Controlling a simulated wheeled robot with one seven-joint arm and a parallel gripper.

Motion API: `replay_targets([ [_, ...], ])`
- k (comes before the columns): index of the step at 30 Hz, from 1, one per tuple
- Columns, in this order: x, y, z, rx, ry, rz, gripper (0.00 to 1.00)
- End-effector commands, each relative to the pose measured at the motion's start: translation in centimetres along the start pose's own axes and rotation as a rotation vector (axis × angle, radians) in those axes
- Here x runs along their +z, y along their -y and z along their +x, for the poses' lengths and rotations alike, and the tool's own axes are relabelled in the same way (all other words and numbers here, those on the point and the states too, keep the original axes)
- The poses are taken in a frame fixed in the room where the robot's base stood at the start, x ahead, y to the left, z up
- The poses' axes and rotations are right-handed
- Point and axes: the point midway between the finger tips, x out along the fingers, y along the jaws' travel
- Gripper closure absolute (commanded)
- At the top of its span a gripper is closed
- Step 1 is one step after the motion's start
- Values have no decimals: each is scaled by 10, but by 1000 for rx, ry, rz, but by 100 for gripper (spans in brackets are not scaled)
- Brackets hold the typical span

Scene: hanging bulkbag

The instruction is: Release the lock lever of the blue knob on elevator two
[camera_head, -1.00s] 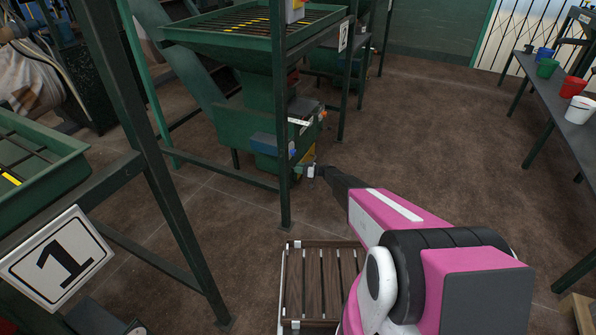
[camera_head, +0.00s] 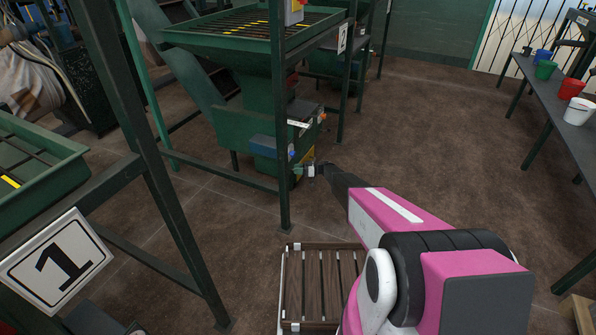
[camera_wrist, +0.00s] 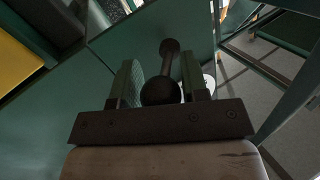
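Elevator two is the green machine (camera_head: 245,130) behind a dark green frame, with a number 2 plate (camera_head: 342,37) at its upper right. My gripper (camera_head: 314,171) is at the lower right side of this machine, small in the head view. In the wrist view my gripper (camera_wrist: 162,82) has its two fingers apart, with a dark ball-ended lever (camera_wrist: 160,91) between them. The ball is close to both fingers; I cannot tell whether they touch it. The lever's rod runs away to a rounded far end.
A green post (camera_head: 283,120) stands just left of my gripper. A slatted wooden pallet (camera_head: 306,285) lies on the floor below. A number 1 sign (camera_head: 55,262) hangs at the left. A table (camera_head: 545,90) with several buckets is at the right. The middle floor is clear.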

Motion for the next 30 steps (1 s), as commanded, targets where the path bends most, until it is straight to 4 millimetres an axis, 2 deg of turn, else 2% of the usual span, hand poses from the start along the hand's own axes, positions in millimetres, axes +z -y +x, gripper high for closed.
replay_targets([
  [10, 0, 0, -1, 1, 0, 0, 40],
  [14, 0, 0, -10, 2, 0, 0, 40],
  [24, 0, -1, -69, 3, 0, 0, 40],
  [30, 0, -1, -97, 1, 1, 0, 40],
])
